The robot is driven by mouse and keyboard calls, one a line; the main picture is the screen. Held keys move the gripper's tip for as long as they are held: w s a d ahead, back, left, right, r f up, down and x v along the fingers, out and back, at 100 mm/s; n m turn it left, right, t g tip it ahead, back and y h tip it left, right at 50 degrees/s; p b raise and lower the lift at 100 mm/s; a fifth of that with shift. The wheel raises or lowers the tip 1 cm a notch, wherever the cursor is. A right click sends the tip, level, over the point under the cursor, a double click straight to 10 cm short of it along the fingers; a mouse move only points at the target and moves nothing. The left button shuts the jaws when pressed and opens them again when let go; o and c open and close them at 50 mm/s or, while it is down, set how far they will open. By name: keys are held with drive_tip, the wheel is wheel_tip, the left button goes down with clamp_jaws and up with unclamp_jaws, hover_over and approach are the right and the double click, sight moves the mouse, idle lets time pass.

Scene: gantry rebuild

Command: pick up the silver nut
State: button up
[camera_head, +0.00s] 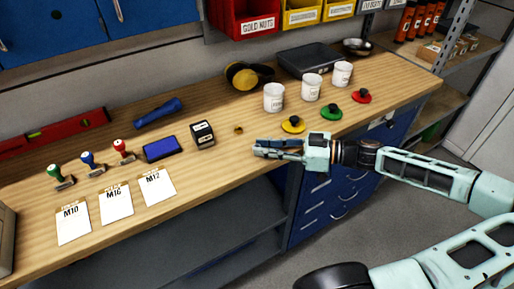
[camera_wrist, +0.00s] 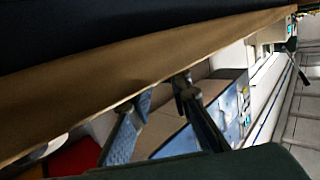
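A small gold-coloured nut (camera_head: 238,129) lies on the wooden bench (camera_head: 215,170), just beyond and left of my gripper's tips.
White cups (camera_head: 312,88), coloured knobbed lids (camera_head: 331,113) and a dark tray (camera_head: 308,60) stand right of the nut. A black stamp block (camera_head: 203,134), blue pad (camera_head: 160,148) and labelled cards (camera_head: 115,203) lie left. A red bin marked GOLD NUTS (camera_head: 254,24) hangs above.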

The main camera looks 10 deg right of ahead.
clamp_jaws()
